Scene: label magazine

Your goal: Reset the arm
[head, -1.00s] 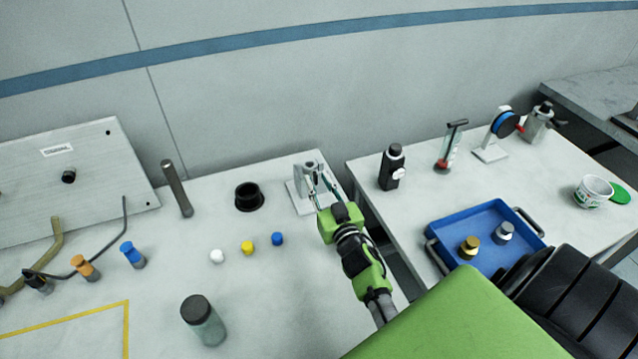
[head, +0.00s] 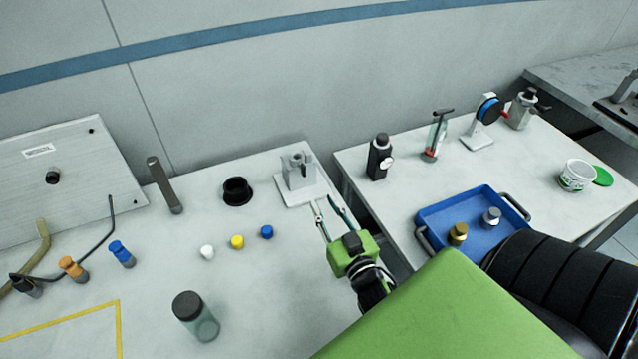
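My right gripper (head: 325,205) hangs over the right edge of the left table. Its two thin fingers are spread apart and nothing shows between them. Just beyond its fingertips, a white stand with a grey metal top (head: 298,172) stands upright on a square base. The gripper looks apart from the metal top, close to the near side of the base. My green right arm link fills the bottom right. My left gripper is outside the view.
White, yellow (head: 237,242) and blue caps sit left of the gripper, near a black cup (head: 237,191). On the right table are a blue tray (head: 436,213) with two metal weights, a black bottle (head: 379,157) and a white tub (head: 577,175).

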